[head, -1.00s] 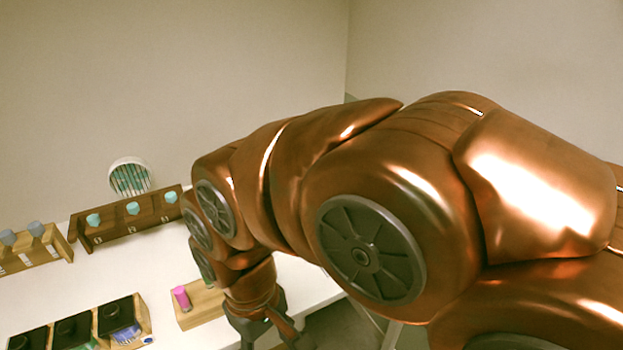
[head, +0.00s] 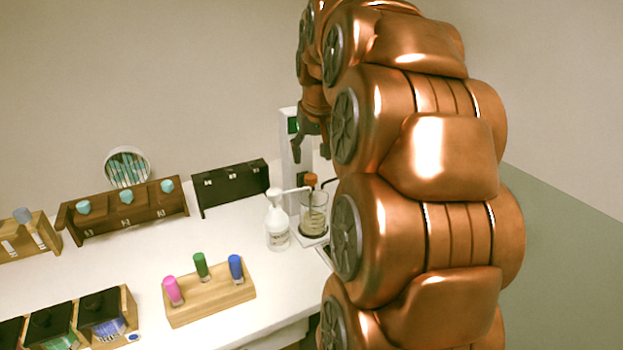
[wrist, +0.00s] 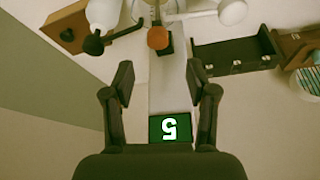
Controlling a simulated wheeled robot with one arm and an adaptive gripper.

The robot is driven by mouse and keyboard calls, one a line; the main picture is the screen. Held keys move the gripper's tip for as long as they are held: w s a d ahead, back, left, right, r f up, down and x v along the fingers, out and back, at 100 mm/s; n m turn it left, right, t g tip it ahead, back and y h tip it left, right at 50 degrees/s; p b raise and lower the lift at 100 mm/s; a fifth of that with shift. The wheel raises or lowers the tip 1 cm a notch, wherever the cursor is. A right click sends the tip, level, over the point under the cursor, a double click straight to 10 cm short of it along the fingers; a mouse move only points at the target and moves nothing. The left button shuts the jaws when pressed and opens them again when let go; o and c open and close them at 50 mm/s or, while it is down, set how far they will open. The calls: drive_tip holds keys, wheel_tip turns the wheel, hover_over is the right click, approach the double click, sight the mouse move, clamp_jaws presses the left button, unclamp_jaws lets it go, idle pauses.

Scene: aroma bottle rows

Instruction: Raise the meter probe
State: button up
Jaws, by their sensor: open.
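The meter (head: 294,160) is a white upright column with a small green display at its top, at the back right of the table. The display (wrist: 170,128) reads 5 in the wrist view. An orange knob (head: 311,180), seemingly on the probe's holder, sits low on the column just above a glass beaker (head: 314,216); the probe itself is not clearly visible. In the wrist view the orange knob (wrist: 157,38) lies ahead of my fingertips, near the middle. My gripper (wrist: 160,82) is open and empty, apart from the knob. In the head view my gripper (head: 310,152) is above the knob, beside the column.
A white squeeze bottle (head: 277,226) stands left of the beaker. A black rack (head: 231,188) and a brown rack (head: 125,222) stand at the back. A wooden block (head: 210,296) with pink, green and blue vials is in front. Table between them is clear.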

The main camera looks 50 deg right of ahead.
sight(311, 175)
drive_tip(key=shift+d+p+x, duration=0.15)
drive_tip(key=shift+p+x, duration=0.3)
drive_tip(key=shift+x, duration=1.5)
drive_tip(key=shift+d+p+x, duration=0.1)
drive_tip(key=shift+p+x, duration=0.3)
drive_tip(key=shift+x, duration=1.55)
drive_tip(key=shift+r, duration=0.15)
drive_tip(key=shift+c, duration=0.4)
clamp_jaws()
